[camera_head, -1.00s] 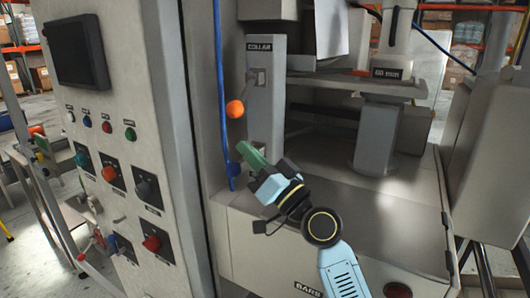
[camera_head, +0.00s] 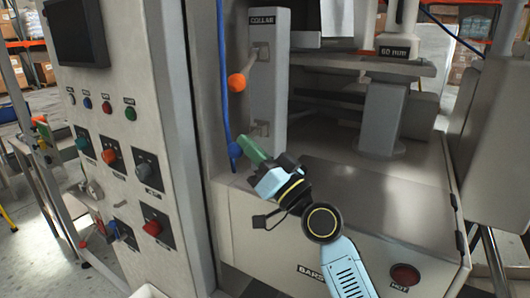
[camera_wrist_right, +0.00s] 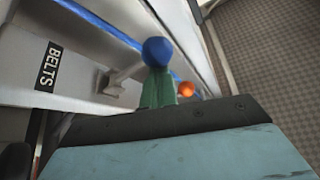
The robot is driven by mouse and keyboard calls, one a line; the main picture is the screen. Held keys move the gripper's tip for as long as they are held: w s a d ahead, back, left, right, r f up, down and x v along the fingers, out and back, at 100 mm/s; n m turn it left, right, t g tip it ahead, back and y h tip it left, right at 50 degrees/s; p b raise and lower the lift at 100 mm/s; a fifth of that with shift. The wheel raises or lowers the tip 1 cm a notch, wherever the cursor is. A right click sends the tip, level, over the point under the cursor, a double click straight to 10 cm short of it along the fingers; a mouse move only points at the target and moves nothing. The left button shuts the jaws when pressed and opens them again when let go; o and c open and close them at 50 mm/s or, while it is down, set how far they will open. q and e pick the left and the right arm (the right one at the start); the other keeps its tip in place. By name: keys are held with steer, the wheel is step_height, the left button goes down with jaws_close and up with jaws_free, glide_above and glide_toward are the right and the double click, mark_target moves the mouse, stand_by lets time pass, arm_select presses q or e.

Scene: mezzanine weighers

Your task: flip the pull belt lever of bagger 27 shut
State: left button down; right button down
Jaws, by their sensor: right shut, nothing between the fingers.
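The belt lever's blue ball knob (camera_head: 235,150) is at the left side of the bagger, below the orange knob. It also shows in the right wrist view (camera_wrist_right: 157,52), just beyond my fingertips, with the BELTS label (camera_wrist_right: 49,68) to its left. My right gripper (camera_head: 246,146) has green fingers, shut and empty, right beside the blue knob. In the right wrist view the fingers (camera_wrist_right: 158,92) overlap the knob's lower edge; I cannot tell whether they touch it. The lever's arm is mostly hidden by my gripper in the head view. My left gripper is not in view.
The orange knob (camera_head: 236,83) of the COLLAR lever sticks out above. A blue cable (camera_head: 223,70) runs down beside both knobs. A control cabinet (camera_head: 120,190) with several switches stands close on the left. The bagger's flat top (camera_head: 360,205) is clear.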

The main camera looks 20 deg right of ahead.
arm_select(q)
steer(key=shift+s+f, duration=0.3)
